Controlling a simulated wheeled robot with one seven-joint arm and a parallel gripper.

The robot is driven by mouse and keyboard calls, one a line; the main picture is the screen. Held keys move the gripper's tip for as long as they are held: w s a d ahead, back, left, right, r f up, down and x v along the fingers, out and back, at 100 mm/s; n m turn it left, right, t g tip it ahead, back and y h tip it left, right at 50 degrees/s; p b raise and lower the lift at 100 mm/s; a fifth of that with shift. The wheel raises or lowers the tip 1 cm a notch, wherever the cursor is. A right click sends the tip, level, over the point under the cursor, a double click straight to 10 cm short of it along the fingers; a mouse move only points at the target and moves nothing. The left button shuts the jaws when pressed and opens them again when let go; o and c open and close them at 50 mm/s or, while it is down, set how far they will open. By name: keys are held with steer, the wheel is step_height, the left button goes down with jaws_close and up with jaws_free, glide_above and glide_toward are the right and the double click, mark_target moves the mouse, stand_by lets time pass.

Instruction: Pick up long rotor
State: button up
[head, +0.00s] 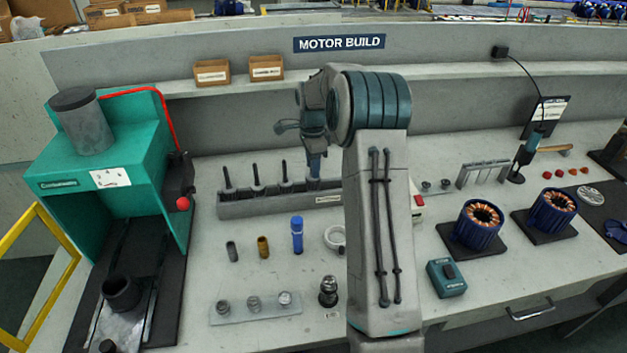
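A long grey rack (270,207) on the bench holds a row of upright rotors with dark shafts. Three stand clear to the left: the left one (227,179), the middle one (256,176) and the right one (285,173). I cannot tell from their height which is the long rotor. My gripper (315,168) points down at the right part of the rack, over or at a further slot.
A green press (110,150) stands left. In front of the rack are a blue cylinder (297,235), a brown sleeve (263,247) and a dark sleeve (232,251). Copper-wound stators (480,222) stand right. A shelf with two cardboard boxes (212,73) runs behind.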

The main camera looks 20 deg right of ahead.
steer(key=shift+c, duration=0.3)
jaws_close()
steer(key=shift+r, duration=0.1)
steer(key=shift+w+r, duration=0.1)
steer(key=shift+r, duration=0.35)
step_height(320, 180, up, 3)
steer(key=shift+d+r+b, duration=0.1)
steer(key=shift+r+b, duration=0.1)
steer(key=shift+b, duration=0.2)
steer(key=s+d+r+b, duration=0.1)
steer(key=s+d+r, duration=0.5)
steer(key=s, duration=0.4)
steer(key=shift+d+r+b, duration=0.15)
steer(key=shift+r+b, duration=0.2)
steer(key=shift+b, duration=0.05)
steer(key=shift+w, duration=0.1)
